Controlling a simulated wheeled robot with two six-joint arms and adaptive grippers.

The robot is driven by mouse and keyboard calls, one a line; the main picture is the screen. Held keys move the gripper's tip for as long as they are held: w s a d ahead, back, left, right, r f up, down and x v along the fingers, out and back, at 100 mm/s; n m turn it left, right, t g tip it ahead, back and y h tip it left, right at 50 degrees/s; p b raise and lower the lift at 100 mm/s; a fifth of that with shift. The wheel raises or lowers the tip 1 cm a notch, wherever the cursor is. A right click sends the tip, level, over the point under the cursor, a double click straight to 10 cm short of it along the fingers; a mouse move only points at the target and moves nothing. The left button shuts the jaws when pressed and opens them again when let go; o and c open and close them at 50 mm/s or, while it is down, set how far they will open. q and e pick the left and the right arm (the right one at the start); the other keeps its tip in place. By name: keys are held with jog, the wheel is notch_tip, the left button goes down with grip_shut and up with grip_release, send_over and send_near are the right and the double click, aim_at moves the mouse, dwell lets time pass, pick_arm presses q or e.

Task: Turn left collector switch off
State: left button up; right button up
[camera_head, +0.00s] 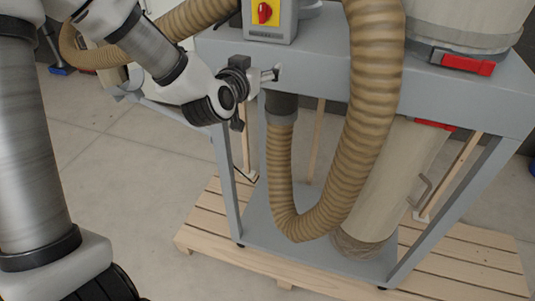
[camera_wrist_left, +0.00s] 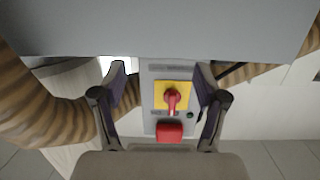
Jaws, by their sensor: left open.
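The left collector switch is a red rotary knob on a yellow plate. It shows at the top of the head view (camera_head: 264,13) and between my fingers in the left wrist view (camera_wrist_left: 172,97). It sits on a grey switch box (camera_head: 284,28). In the wrist view a red block (camera_wrist_left: 169,132) shows beside the knob on the same box. My left gripper (camera_head: 275,74) is in front of the collector frame, below the box in the head view. Its two fingers are open and apart, one on each side of the box in the wrist view, with nothing between them touching. My right gripper is not in view.
A ribbed tan hose (camera_head: 372,90) hangs close to the right of the switch box. The grey collector frame (camera_head: 465,88) stands on a wooden pallet (camera_head: 265,262). A red latch (camera_head: 467,64) is on the drum at right. Open floor (camera_head: 95,150) lies left of the frame.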

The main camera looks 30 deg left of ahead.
pick_arm(q)
jog(key=s+d+f+g+b, duration=0.1)
jog(key=d+f+g+b, duration=0.1)
jog(key=f, duration=0.8)
jog(key=s+d+f+m+g+h+b, duration=0.1)
jog(key=f+g+b, duration=0.1)
jog(key=f, duration=0.9)
jog(key=shift+s+d+h, duration=0.3)
jog(key=shift+s+d, duration=0.05)
jog(key=shift+d, duration=0.05)
jog(key=s+d+f+m+g, duration=0.1)
jog(key=s+f+g, duration=0.1)
jog(key=s+f, duration=0.35)
jog(key=s+d+f+g, duration=0.1)
jog(key=s+f+g, duration=0.1)
jog(key=f, duration=0.6)
jog(key=s+d+f+m+g, duration=0.1)
jog(key=s+f, duration=0.2)
jog(key=f, duration=0.3)
jog(key=s+d+f+g, duration=0.2)
jog(key=s+f, duration=0.3)
jog(key=s, duration=0.4)
jog(key=s+d+f+n+g+h, duration=0.1)
jog(key=s+f+g, duration=0.3)
jog(key=s, duration=0.5)
jog(key=shift+d+f+g+b, duration=0.35)
jog(key=shift+f+g+b, duration=0.05)
jog(key=shift+f, duration=0.25)
